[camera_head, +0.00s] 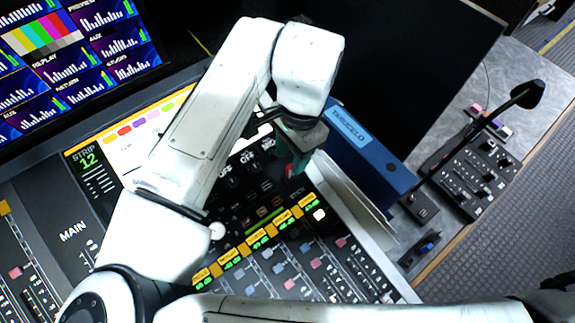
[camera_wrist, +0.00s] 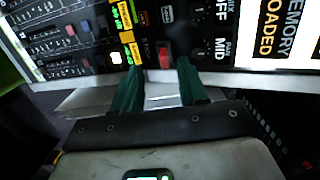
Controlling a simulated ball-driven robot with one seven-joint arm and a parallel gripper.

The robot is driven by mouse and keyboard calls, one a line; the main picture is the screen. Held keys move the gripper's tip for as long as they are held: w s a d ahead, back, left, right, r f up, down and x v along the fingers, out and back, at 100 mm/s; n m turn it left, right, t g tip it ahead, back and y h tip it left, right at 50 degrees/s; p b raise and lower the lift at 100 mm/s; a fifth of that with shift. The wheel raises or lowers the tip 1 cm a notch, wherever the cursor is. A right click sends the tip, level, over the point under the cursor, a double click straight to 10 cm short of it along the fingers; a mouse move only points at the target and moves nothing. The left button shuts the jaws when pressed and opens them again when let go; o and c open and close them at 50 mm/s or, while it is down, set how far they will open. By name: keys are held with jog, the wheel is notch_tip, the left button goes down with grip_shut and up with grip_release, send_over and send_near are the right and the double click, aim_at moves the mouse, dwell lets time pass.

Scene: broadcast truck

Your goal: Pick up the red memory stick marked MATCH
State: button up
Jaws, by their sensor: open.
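A small red piece (camera_wrist: 165,58), which looks like the red memory stick, shows at the console panel in the wrist view. It lies just beyond and between my green fingertips. No MATCH marking is readable on it. My gripper (camera_wrist: 160,74) is open and empty, with one finger to each side of the red piece's line. In the head view my gripper (camera_head: 297,162) is low over the right part of the console. A bit of red (camera_head: 289,172) shows at its fingertips there, and the rest is hidden.
The console (camera_head: 265,265) has rows of faders and lit labels. A dark monitor (camera_head: 420,60) rises behind. Several small coloured pieces (camera_head: 493,122) and a small control box (camera_head: 475,180) are on the right desk.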

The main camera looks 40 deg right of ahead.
aim_at(291, 166)
jog(key=shift+w+f+p, duration=0.15)
jog(key=shift+f+p, duration=0.15)
jog(key=shift+f, duration=1.2)
jog(key=shift+w+f+p, duration=0.1)
jog(key=shift+f+p, duration=0.15)
jog(key=shift+f, duration=1.2)
grip_shut()
